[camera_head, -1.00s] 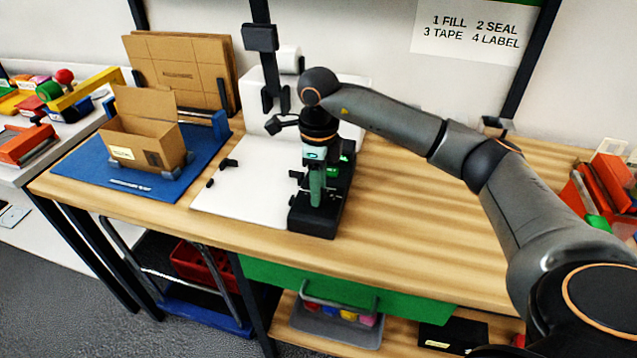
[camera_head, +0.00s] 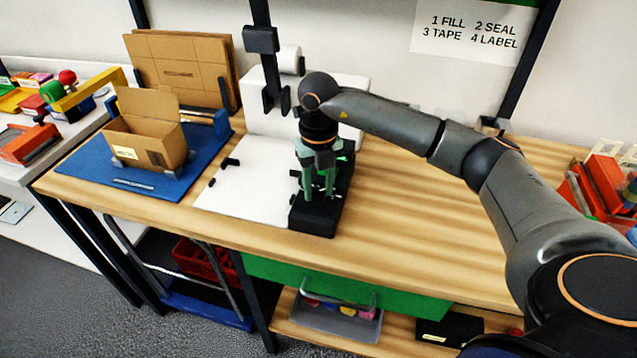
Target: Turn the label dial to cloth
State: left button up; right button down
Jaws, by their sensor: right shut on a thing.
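The label machine is a black unit (camera_head: 316,219) at the front right corner of a white board on the wooden bench. My right gripper (camera_head: 319,196) points straight down over this unit, with its two green fingers side by side. It is shut on the dial on top of the unit; the fingers hide most of the dial. The dial's markings and setting cannot be read. My left gripper is not in the view.
An open cardboard box (camera_head: 147,146) stands on a blue mat (camera_head: 92,165) at the left. Flat cardboard (camera_head: 182,68) leans behind it. Small black pieces lie on the white board (camera_head: 262,185). The bench (camera_head: 420,220) is clear to the right, under my arm.

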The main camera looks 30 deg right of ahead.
aim_at(319, 192)
jog(key=m+p, duration=0.1)
jog(key=m, duration=0.4)
jog(key=shift+m, duration=0.3)
dwell(0.4)
jog(key=shift+c, duration=2.2)
grip_release()
notch_tip(319, 192, up, 12)
jog(key=shift+r, duration=0.25)
